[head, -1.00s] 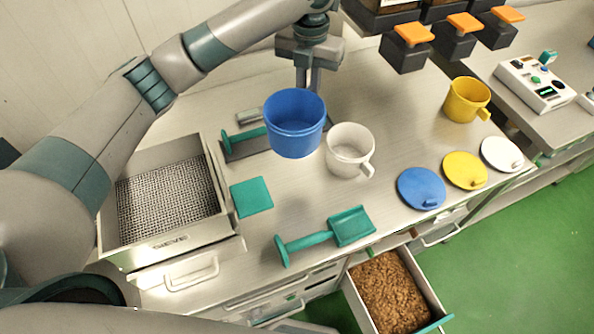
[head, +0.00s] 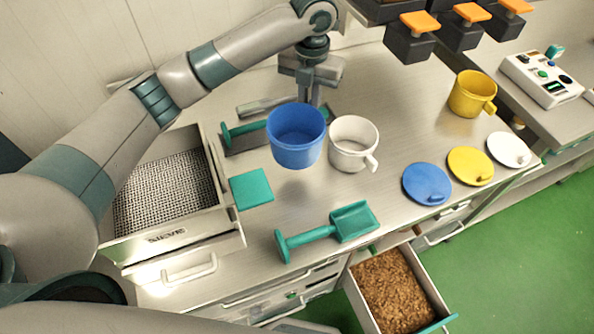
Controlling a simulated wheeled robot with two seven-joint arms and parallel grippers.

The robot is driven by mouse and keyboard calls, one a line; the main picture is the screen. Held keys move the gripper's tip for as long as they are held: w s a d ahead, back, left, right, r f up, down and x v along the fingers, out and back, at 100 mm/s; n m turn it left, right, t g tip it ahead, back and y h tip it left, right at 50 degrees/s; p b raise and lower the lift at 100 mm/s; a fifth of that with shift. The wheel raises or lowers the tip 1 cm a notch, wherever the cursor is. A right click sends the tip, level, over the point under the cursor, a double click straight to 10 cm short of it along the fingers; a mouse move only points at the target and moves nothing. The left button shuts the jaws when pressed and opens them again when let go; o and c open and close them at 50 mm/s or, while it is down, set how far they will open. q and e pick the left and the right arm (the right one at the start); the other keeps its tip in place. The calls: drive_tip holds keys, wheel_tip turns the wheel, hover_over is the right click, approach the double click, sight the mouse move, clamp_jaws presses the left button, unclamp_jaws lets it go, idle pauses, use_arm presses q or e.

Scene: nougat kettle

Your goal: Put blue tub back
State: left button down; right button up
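The blue tub (head: 297,149) is upright and open-topped, left of the white cup (head: 353,158) on the steel counter. My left gripper (head: 314,98) points down at the tub's far rim. Its fingertips and the tub's handle are hidden behind the tub, but the tub moves with it, so it appears shut on the tub. I cannot tell whether the tub's base touches the counter. The yellow cup (head: 470,97) stands at the right. Blue (head: 424,182), yellow (head: 470,165) and white (head: 508,149) lids lie in a row near the right front edge. My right gripper is not in view.
A sieve box (head: 165,195) stands at the left. A green square (head: 251,188), a green scoop (head: 330,231) and another green-handled tool (head: 243,131) lie around the tub. An open drawer (head: 356,297) of brown granules juts out in front. Dispensers (head: 409,44) overhang the back right.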

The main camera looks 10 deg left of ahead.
sight(308, 136)
use_arm(q)
wheel_tip(308, 136, down, 6)
drive_tip(key=shift+r+p, duration=0.2)
drive_tip(key=shift+p, duration=0.95)
drive_tip(key=shift+f, duration=0.35)
drive_tip(key=shift+f, duration=0.3)
drive_tip(key=shift+f+p, duration=0.7)
drive_tip(key=shift+f, duration=0.85)
drive_tip(key=shift+f, duration=0.15)
